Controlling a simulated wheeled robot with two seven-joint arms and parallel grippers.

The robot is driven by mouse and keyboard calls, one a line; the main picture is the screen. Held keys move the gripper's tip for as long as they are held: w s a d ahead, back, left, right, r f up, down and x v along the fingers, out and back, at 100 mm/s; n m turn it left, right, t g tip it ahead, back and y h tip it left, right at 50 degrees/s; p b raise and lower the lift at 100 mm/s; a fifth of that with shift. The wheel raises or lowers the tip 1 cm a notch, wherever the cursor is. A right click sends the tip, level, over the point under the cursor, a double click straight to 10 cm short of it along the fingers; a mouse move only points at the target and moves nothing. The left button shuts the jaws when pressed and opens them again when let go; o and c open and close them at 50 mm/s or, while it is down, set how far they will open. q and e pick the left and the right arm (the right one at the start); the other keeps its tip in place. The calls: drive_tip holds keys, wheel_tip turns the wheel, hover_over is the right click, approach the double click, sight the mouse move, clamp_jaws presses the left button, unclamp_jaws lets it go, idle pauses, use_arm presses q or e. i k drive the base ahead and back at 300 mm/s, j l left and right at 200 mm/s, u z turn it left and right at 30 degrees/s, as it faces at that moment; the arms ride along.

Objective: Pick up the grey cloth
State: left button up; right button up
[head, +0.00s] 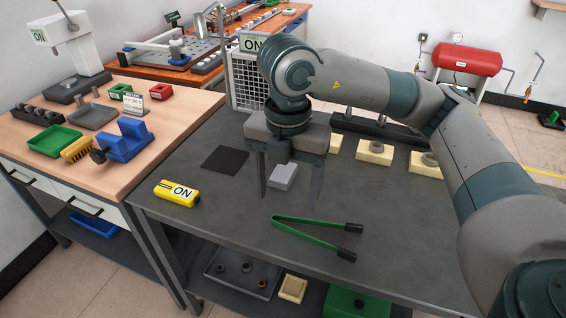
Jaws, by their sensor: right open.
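A small light grey folded piece, which looks like the grey cloth (283,176), lies on the dark grey table (400,222). My right gripper (288,201) points down over the table with its two fingers wide apart. I cannot tell how high the fingertips are above the table, and nothing appears held. The top of the cloth is partly close under the gripper body in the picture. My left gripper is not in view.
Green-handled tongs (305,222) lie in front of the gripper. A black square mat (224,160) lies left of the cloth, and a yellow ON device (177,193) is at the left edge. Cream blocks (374,152) stand behind, along with a mesh-sided unit (248,82).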

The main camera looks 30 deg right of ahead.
sight(282, 178)
drive_tip(key=i+l, duration=0.55)
drive_tip(key=i, duration=0.2)
